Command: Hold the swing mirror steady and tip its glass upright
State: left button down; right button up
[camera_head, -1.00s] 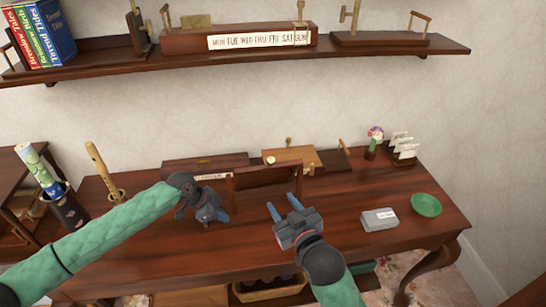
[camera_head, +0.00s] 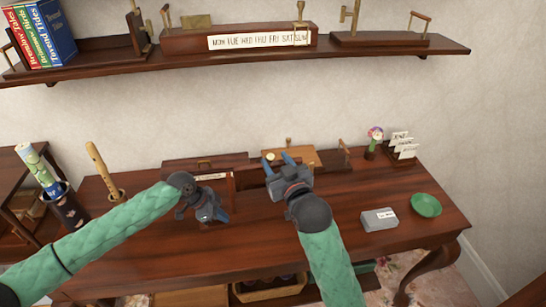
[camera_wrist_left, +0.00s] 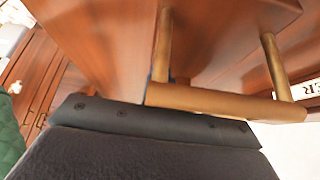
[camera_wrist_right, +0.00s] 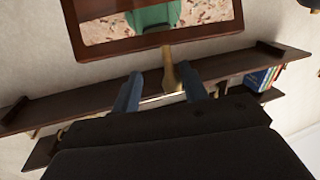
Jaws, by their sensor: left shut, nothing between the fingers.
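The swing mirror (camera_head: 248,179) stands on the desk, mostly hidden behind my right gripper (camera_head: 279,162). In the right wrist view, its wooden frame (camera_wrist_right: 155,43) surrounds glass reflecting a green sleeve and patterned floor. A brass handle (camera_wrist_right: 171,72) projects below the frame, between my right gripper's open fingers; I cannot tell whether they touch it. My left gripper (camera_head: 221,214) is shut and empty, left of the mirror. In the left wrist view, a brass bar handle (camera_wrist_left: 225,103) on polished wood is close to it; its fingertips are hidden there.
A grey box (camera_head: 379,219) and green bowl (camera_head: 426,205) are at the desk's right. A flute in a holder (camera_head: 104,172) stands left. Wooden pieces with brass handles line the back, below the wall shelf (camera_head: 400,48). The desk front (camera_head: 290,245) is clear.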

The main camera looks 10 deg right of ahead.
jog(key=shift+x, duration=1.4)
